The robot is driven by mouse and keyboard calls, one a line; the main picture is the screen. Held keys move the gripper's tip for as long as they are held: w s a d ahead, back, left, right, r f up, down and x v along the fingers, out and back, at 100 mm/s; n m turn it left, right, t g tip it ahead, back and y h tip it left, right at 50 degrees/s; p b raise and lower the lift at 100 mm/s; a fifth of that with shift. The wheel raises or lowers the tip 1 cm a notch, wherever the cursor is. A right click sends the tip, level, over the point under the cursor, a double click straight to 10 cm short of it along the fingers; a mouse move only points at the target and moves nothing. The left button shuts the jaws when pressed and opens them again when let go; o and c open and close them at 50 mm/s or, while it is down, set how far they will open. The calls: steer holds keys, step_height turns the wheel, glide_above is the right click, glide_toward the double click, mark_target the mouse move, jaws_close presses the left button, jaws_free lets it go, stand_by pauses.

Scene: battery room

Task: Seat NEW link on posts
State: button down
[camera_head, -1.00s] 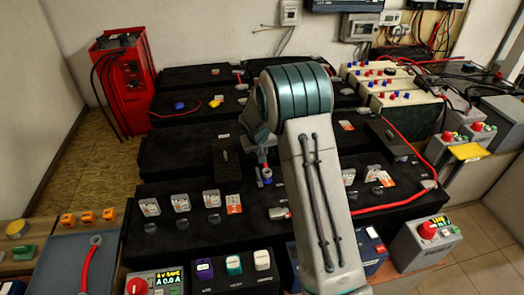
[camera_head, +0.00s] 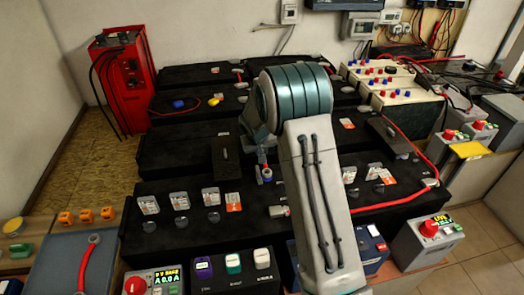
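A short red link with ring ends (camera_head: 88,262) lies on the blue-grey tray (camera_head: 60,242) at the lower left; I cannot tell whether it is the NEW link. My arm reaches over the middle of the black battery bank (camera_head: 180,240) and hides part of it. My gripper (camera_head: 265,174) points down behind the arm, close to a battery top, beside a small blue and red piece. The fingers are too small and hidden to tell whether they hold it. Small posts with grey caps (camera_head: 212,218) stand in the front row.
A red charger (camera_head: 120,80) with black cables stands at the back left. Cream batteries with red and blue caps (camera_head: 400,92) stand at the right. A red cable (camera_head: 400,203) runs along the right side. Meters and coloured boxes (camera_head: 232,265) line the front edge.

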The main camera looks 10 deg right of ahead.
steer(key=shift+f+b, duration=0.6)
steer(key=shift+b, duration=0.25)
stand_by(1.1)
steer(key=c, duration=0.9)
jaws_free()
steer(key=shift+c, duration=0.2)
steer(key=shift+r+p, duration=2.2)
steer(key=shift+r, duration=1.8)
